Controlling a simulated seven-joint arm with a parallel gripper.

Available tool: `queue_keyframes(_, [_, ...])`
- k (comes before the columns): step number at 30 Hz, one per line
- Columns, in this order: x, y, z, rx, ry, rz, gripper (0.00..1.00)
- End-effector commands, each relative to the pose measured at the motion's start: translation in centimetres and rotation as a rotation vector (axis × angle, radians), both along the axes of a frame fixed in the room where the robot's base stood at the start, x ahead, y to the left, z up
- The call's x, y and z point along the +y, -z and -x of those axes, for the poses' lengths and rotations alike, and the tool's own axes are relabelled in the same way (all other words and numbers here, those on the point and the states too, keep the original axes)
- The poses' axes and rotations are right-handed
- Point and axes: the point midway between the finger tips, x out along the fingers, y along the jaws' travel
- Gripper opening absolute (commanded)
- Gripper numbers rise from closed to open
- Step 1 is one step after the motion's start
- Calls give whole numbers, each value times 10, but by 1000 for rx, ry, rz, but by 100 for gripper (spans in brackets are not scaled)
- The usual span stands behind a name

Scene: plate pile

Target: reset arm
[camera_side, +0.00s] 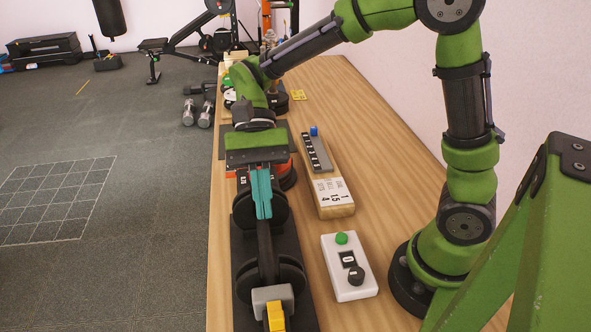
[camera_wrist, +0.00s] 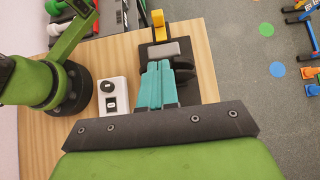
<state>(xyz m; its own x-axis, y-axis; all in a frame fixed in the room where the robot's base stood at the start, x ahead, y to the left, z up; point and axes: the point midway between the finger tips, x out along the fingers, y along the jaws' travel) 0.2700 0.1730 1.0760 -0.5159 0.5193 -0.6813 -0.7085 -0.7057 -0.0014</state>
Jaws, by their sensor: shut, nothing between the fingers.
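My gripper (camera_side: 262,195) has teal fingers, closed together with nothing between them. It hangs over the wooden bench, above a dark stand that carries black round plates (camera_side: 285,268). In the wrist view my gripper (camera_wrist: 158,70) points toward the grey block and the yellow piece at the stand's far end. The fingers and the green palm hide part of the plates behind them. I cannot tell from these views how high the fingertips are above the stand.
A white control box (camera_side: 348,266) with a green button and black knob stands to the right. A wooden block with a number card (camera_side: 333,196) and a grey strip with a blue knob (camera_side: 316,152) sit behind it. Dumbbells (camera_side: 198,112) lie on the floor at left.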

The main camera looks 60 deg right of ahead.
Motion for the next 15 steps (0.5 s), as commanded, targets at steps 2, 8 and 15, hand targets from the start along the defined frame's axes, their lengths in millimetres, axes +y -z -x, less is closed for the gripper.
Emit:
queue_keyframes(2, [-1,-1,-1,0,0,0,0])
queue_keyframes(8, [-1,-1,-1,0,0,0,0])
queue_keyframes(15, [-7,12,-5,-69,-35,16,0])
